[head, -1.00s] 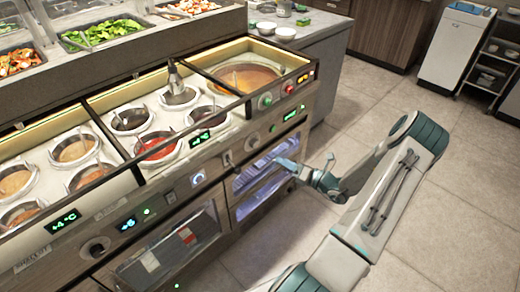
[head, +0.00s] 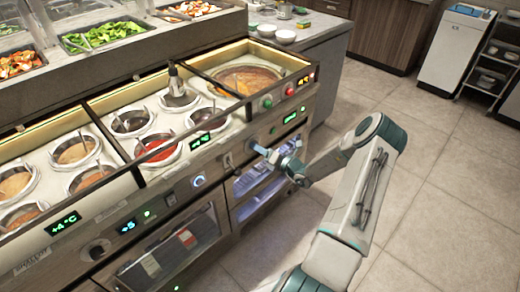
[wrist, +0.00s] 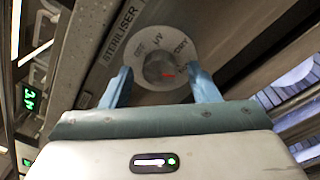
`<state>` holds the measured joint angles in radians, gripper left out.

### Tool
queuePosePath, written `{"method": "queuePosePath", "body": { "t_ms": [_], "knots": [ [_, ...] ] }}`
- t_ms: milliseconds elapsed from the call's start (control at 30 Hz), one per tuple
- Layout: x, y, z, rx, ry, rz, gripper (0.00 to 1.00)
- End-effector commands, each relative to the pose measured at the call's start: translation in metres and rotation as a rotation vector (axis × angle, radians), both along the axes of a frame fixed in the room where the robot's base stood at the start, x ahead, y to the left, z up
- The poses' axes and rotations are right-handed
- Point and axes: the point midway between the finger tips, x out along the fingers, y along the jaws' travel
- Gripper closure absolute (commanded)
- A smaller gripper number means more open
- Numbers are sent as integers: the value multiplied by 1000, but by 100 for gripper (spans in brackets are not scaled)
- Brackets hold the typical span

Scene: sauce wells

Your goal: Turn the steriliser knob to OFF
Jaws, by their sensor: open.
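The steriliser knob (wrist: 159,71) is a round grey knob on a pale dial plate (wrist: 188,49) in the wrist view. The panel beside it reads "STERILISER"; "UV" and "DRY" are legible on the plate. A small red mark shows on the knob, but I cannot tell which setting it indicates. My gripper (wrist: 160,86) is open, with one blue finger on each side of the knob; contact is not clear. In the head view my gripper (head: 262,151) is at the counter's front panel and largely hides the knob.
The lit steriliser cabinet (head: 252,178) is below the panel. Another knob (head: 97,250) and a blue-ringed button (head: 199,181) lie left along the front. Green (head: 267,102) and red (head: 289,92) buttons are above right. The tiled floor (head: 440,200) is clear.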

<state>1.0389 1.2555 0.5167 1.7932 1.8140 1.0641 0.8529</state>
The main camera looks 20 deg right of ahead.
Motion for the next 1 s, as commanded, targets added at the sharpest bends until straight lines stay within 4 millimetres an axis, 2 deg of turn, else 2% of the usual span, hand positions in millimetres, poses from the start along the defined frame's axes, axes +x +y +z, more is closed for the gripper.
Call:
{"method": "queuePosePath", "body": {
  "t_ms": [300,333,467,500,767,1000],
  "knots": [
    [3,2,0,0,-1,1,45],
    [3,2,0,0,-1,1,51],
    [3,2,0,0,-1,1,87],
    [3,2,0,0,-1,1,90],
    [3,2,0,-17,-7,1,90],
    [3,2,1,-113,-42,1,90]
  ]
}}
